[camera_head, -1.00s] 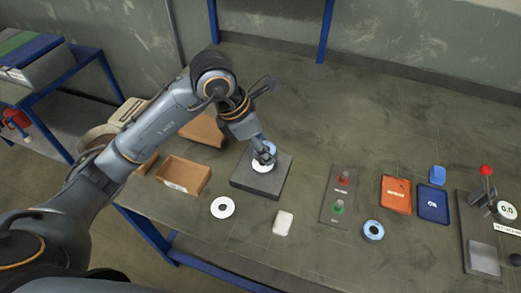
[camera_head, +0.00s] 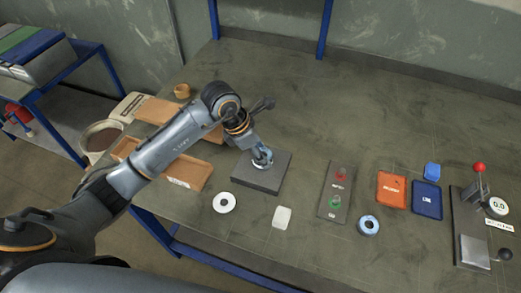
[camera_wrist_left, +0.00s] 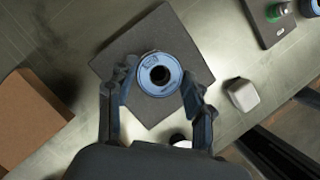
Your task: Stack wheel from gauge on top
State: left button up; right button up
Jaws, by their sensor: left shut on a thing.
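My left gripper (camera_head: 262,160) is over the dark square block (camera_head: 268,180), its fingers on either side of a blue-faced wheel. In the left wrist view the wheel (camera_wrist_left: 159,75) shows from above with a dark centre hole, between the fingertips of the gripper (camera_wrist_left: 157,92), over the dark block (camera_wrist_left: 125,58). The gripper is shut on this wheel. What lies directly under the wheel is hidden. The gauge (camera_head: 497,207) with a small round display stands at the far right by a red-knobbed lever. My right gripper is not in view.
A white disc (camera_head: 224,202) and a white block (camera_head: 282,217) lie in front. Cardboard boxes (camera_head: 190,172) are left.

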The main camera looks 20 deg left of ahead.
pick_arm(q)
jog(key=o, duration=1.2)
jog(key=shift+f, duration=0.1)
jog(key=shift+c, duration=0.2)
jog(key=b+v, duration=0.2)
jog(key=v, duration=1)
